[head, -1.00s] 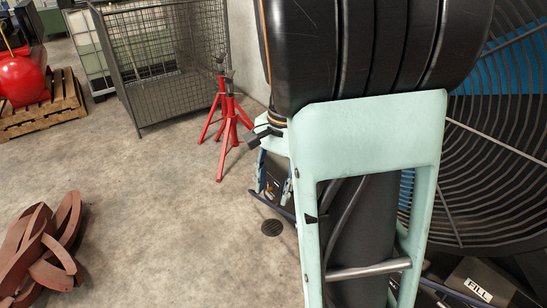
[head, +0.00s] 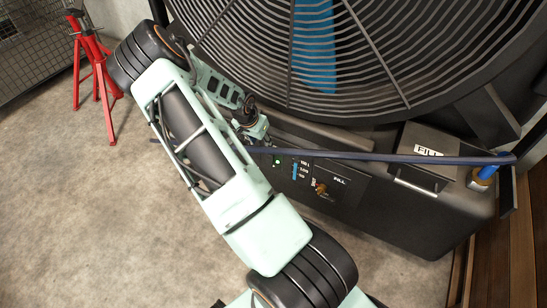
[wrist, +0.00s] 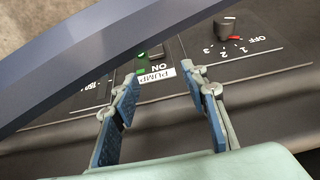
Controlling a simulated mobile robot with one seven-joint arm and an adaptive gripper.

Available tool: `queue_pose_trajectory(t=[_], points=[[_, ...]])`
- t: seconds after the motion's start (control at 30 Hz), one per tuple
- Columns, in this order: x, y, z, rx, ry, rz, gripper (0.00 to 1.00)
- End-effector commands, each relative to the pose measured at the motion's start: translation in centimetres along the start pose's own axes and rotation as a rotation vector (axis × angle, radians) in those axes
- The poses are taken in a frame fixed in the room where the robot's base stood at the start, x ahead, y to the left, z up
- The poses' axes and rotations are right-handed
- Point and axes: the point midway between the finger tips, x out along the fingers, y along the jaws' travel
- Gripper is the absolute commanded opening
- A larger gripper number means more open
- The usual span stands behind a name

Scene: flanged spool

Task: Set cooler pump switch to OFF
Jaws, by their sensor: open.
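The cooler's PUMP switch (wrist: 150,53) shows in the wrist view as a small dark switch with green on it, beside the word ON and above a white PUMP label (wrist: 157,75). A green spot (head: 278,161) on the panel shows in the head view. My gripper (wrist: 163,88) is open and empty, its two blue-padded fingers pointing at the panel on either side of the label. In the head view my gripper (head: 262,132) is near the cooler's front panel, partly hidden by my arm. I cannot tell the gap to the panel.
A dark blue bar (wrist: 110,45) crosses close over the panel and partly covers it. A knob (wrist: 226,25) marked OFF, 1, 2, 3 sits right of the switch. The fan grille (head: 300,60) rises above. A FILL lid (head: 425,150) and red stands (head: 95,75) flank it.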

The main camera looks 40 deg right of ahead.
Motion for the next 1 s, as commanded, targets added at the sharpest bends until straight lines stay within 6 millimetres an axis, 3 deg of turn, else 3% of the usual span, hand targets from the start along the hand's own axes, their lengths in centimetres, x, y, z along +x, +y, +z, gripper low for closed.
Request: queue_pose_trajectory(t=[0.03,0.27,0.63,0.8,1.0], points=[[1.1,0.4,0.1,0.003,0.008,0.007,0.41],[3.4,0.7,0.0,0.004,0.015,0.013,0.41],[10.2,0.8,-0.1,0.004,0.014,0.013,0.41],[11.8,0.8,-0.2,0.004,0.014,0.012,0.41],[12.2,0.7,-0.2,0.004,0.014,0.011,0.41]])
